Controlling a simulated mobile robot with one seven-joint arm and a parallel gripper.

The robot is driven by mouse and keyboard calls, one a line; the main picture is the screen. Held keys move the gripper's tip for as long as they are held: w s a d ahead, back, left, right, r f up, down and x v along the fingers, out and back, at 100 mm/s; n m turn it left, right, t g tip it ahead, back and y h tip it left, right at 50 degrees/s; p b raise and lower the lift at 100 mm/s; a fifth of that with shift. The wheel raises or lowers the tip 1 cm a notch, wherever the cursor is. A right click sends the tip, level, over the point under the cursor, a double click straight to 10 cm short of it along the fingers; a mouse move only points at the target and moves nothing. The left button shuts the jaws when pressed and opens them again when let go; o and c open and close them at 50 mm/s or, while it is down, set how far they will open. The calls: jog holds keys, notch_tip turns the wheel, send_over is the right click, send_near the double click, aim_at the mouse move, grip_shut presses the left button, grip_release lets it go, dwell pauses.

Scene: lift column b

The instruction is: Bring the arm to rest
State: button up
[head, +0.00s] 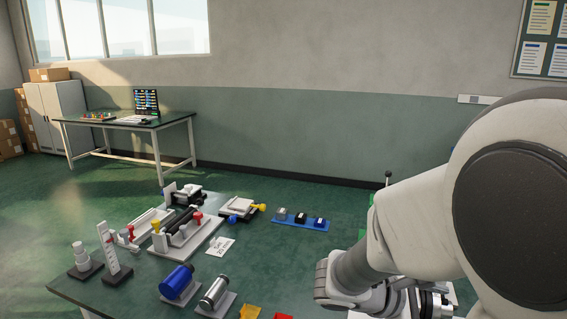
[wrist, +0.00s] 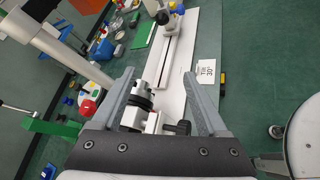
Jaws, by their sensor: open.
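My gripper (wrist: 158,74) shows in the wrist view with its two grey fingers spread wide apart. Nothing is held between them. Below and beyond the fingers is a white bench device (wrist: 180,52) with a long rail and a dark, knobbed fitting (wrist: 140,98); the gap between it and the fingers is hard to judge. In the head view my arm fills the right side, bent downward, and its fingers cannot be made out.
A green stand with a lever (wrist: 50,127) and a red-knobbed part (wrist: 88,107) lie left of my gripper. In the head view, a blue cylinder (head: 177,281), a silver cylinder (head: 214,292) and a blue tray (head: 300,222) sit on the green bench. A desk (head: 180,119) stands far back.

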jog(key=s+a+r+m+g+y+p, duration=0.1)
jog(key=s+a+r+m+y+p, duration=0.25)
jog(key=s+m+y, duration=0.35)
jog(key=s+a+r+m+t+y+p, duration=0.2)
jog(key=s+a+r+m+t+y, duration=0.1)
jog(key=a+r, duration=0.6)
jog(key=a+m+t+y, duration=0.1)
jog(key=m+y, duration=0.1)
jog(key=m, duration=0.1)
jog(key=shift+a+r+t+p, duration=0.15)
jog(key=shift+r+t+p, duration=0.15)
jog(key=shift+t, duration=0.1)
